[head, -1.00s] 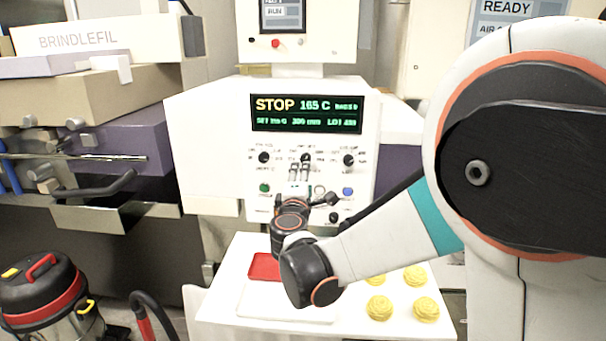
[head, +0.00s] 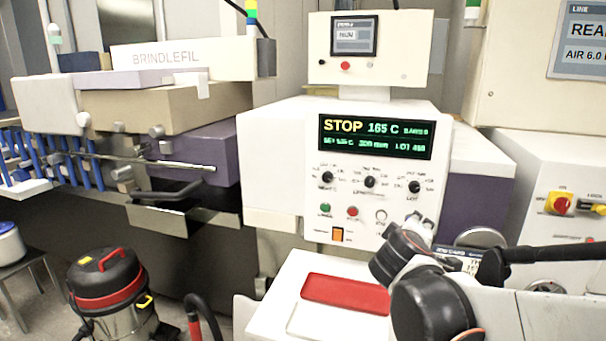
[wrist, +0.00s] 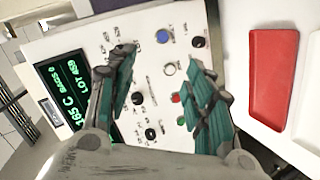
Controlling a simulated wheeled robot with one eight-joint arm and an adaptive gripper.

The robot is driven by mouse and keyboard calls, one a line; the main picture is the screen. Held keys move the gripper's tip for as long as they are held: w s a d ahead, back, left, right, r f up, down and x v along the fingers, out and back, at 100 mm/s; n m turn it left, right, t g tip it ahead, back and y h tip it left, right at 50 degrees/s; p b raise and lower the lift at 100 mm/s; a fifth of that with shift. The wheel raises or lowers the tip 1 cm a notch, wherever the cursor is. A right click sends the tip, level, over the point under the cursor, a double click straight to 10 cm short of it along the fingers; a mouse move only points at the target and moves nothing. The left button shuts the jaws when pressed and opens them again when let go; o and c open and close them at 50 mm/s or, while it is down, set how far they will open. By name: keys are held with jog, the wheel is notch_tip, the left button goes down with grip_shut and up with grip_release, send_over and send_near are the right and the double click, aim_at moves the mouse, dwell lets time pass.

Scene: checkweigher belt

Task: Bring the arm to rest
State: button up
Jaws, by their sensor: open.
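My arm stands at the lower right of the head view, with its dark wrist joints (head: 432,300) in front of the lower right part of the white control panel (head: 290,215). My gripper (wrist: 160,95) shows in the wrist view with its two teal-padded fingers spread and nothing between them. The panel's knobs and buttons lie behind the fingers, and I see no finger touching them. In the head view the fingers cannot be made out.
The panel display (head: 376,137) reads STOP 165 C. A red tray (head: 345,293) lies on the white table (head: 275,310) below the panel. A vacuum cleaner (head: 105,290) stands on the floor at left.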

jog(key=s+a+f+m+g+y, duration=0.1)
jog(key=s+f+m+y, duration=0.1)
jog(key=s, duration=0.6)
jog(key=s+a+f+m+g+y+b, duration=0.1)
jog(key=s+a+f+m+g+y, duration=0.1)
jog(key=s, duration=0.6)
jog(key=s+a+f+m+g+y, duration=0.1)
jog(key=s+f+m+g+y, duration=0.1)
jog(key=s+f, duration=0.4)
jog(key=shift+s+a+m, duration=0.3)
jog(key=shift+s+m, duration=0.6)
jog(key=shift+s, duration=0.05)
